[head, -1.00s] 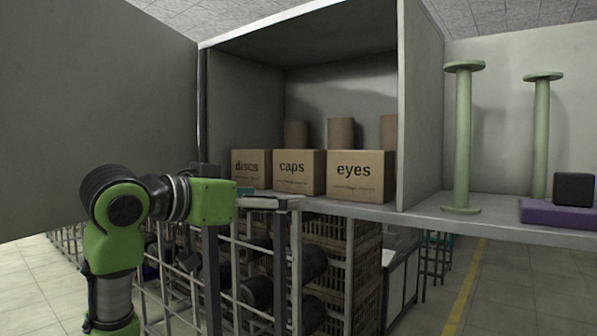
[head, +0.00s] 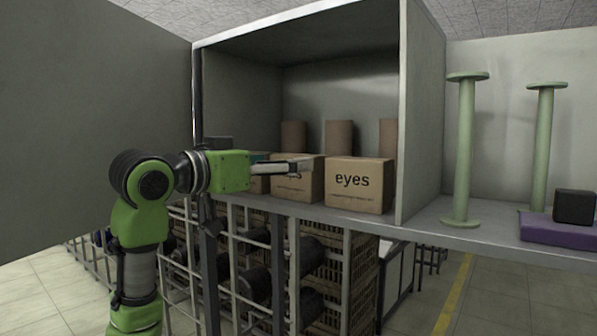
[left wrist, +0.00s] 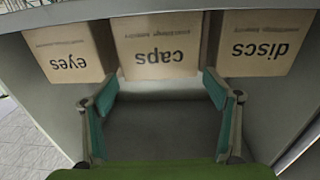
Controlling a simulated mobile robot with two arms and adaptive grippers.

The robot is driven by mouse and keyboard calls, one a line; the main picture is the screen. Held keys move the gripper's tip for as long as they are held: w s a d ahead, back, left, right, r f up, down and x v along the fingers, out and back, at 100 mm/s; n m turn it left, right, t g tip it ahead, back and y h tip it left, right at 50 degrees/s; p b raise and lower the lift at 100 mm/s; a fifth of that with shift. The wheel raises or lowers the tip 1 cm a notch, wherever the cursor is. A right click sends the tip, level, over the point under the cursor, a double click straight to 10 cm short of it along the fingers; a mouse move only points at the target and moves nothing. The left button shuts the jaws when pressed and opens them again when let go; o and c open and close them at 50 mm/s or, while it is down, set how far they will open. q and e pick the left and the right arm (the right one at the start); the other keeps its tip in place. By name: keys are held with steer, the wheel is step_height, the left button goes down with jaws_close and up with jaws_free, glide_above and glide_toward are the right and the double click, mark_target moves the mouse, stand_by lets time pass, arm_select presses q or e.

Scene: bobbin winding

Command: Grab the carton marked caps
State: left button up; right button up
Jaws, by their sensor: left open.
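The carton marked caps (head: 296,185) stands on the cabinet shelf between two other cartons. In the head view my left gripper (head: 305,166) reaches in front of it and hides part of its label. In the left wrist view the caps carton (left wrist: 157,45) appears upside down, at the top centre. The fingers of my left gripper (left wrist: 158,88) are spread wide, with the carton's front face just beyond their tips and nothing between them. My right gripper is not in view.
The eyes carton (head: 358,186) stands right of the caps carton. The discs carton (left wrist: 265,43) is on its other side, mostly hidden by my gripper in the head view. Cardboard cylinders (head: 339,136) stand behind. The cabinet's right wall (head: 421,110) bounds the shelf.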

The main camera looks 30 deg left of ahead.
mark_target(294, 155)
arm_select(q)
steer(key=w+p, duration=0.3)
steer(key=w, duration=0.1)
steer(key=shift+w+d+r, duration=0.1)
steer(key=shift+d+r, duration=0.15)
steer(key=shift+r, duration=0.1)
steer(key=shift+w+f, duration=0.1)
steer(key=shift+w, duration=0.2)
steer(key=shift+s, duration=0.1)
steer(key=c, duration=0.9)
